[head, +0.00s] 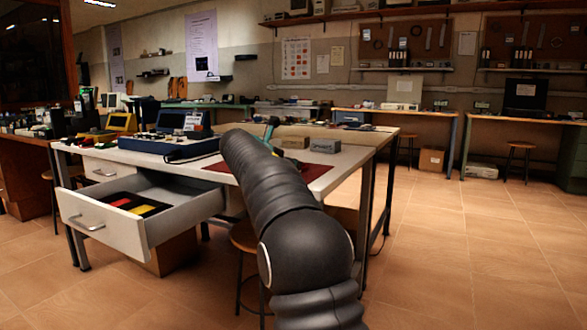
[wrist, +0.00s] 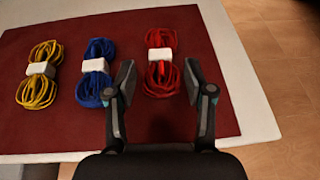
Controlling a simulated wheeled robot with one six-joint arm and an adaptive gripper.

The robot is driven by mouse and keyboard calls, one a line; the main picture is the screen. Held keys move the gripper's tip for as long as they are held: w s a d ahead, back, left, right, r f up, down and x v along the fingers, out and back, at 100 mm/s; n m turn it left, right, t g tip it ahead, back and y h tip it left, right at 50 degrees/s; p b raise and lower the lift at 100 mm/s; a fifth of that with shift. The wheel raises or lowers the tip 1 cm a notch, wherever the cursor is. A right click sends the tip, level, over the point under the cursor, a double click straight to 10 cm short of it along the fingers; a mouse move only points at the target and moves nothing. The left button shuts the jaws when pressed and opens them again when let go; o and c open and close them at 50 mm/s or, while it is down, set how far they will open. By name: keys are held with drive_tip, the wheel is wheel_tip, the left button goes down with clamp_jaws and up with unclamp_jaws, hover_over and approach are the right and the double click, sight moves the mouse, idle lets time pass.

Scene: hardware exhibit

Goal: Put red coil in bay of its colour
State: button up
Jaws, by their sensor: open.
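The red coil (wrist: 162,77), a looped cable with a white band, lies on a dark red mat (wrist: 25,138) on the table, at the right of a row of coils in the wrist view. My gripper (wrist: 160,75) is open, its two fingers either side of the lower part of the red coil in the picture; I cannot tell its height above it. In the head view an open drawer (head: 105,222) at the table's left holds a dark insert with red and yellow bays; the red bay (head: 121,198) is the farther one.
A blue coil (wrist: 96,70) lies close left of my left finger, and a yellow coil (wrist: 40,73) farther left. The white table (head: 345,158) also bears a blue device (head: 170,140) and grey boxes (head: 295,142). A stool (head: 245,237) stands under the table's front.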

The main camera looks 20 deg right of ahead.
drive_tip(key=v, duration=0.9)
drive_tip(key=shift+a+p, duration=0.25)
drive_tip(key=shift+p, duration=0.1)
drive_tip(key=shift+s, duration=0.1)
